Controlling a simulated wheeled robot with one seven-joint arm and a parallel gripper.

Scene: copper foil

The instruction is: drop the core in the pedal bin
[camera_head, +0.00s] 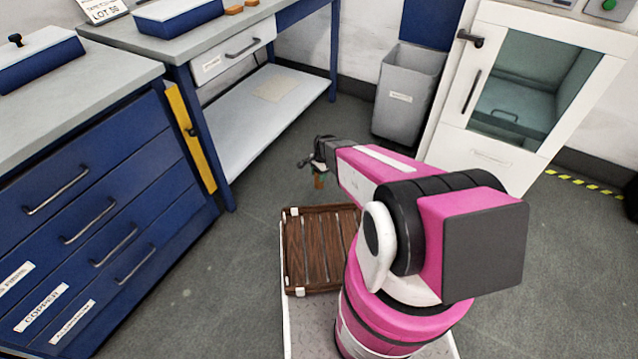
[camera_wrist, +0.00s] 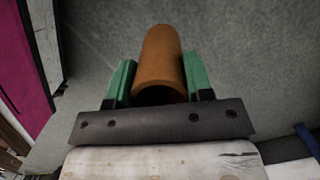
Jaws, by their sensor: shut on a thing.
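The core is a brown hollow tube (camera_wrist: 162,55), held between the green fingers of my gripper (camera_wrist: 160,82) in the wrist view. In the head view my gripper (camera_head: 320,165) is at the end of the extended arm, above the floor, with the core (camera_head: 319,182) small and partly hidden below it. The pedal bin (camera_head: 405,95) is a grey, tapered bin with a small label, standing against the back wall. A dark blue panel rises behind its top; I cannot tell if it is its raised lid. My gripper is apart from the bin, to its left and nearer.
A wooden slatted crate (camera_head: 318,275) rests on my base below the gripper. A workbench with a lower shelf (camera_head: 255,120) stands left, a blue drawer cabinet (camera_head: 90,210) nearer left. A white glass-door cabinet (camera_head: 530,90) is right of the bin. Grey floor between is clear.

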